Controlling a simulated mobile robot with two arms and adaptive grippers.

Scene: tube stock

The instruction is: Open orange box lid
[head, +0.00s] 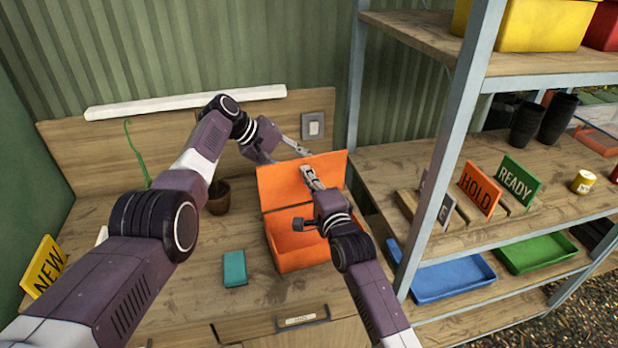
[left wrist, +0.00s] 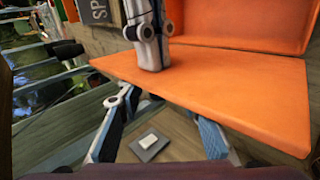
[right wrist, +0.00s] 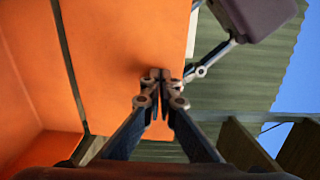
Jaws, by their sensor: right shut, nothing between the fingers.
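The orange box (head: 300,255) stands on the bench with its lid (head: 275,180) swung up, roughly upright, at the back; the inside shows from the front. The lid also shows in the left wrist view (left wrist: 230,95) and right wrist view (right wrist: 115,60). My right gripper (head: 307,173) is shut and empty, its tips at the inner face of the lid near the upper edge; they meet in the right wrist view (right wrist: 160,77). My left gripper (head: 287,155) is open and empty behind the lid's upper edge; its spread fingers show in the left wrist view (left wrist: 160,125).
A teal block (head: 235,268) lies left of the box, and a brown pot (head: 218,198) stands behind it. A wall switch (head: 314,127) is behind the lid. A metal shelf (head: 445,150) with signs and trays stands at right. The bench's front left is mostly clear.

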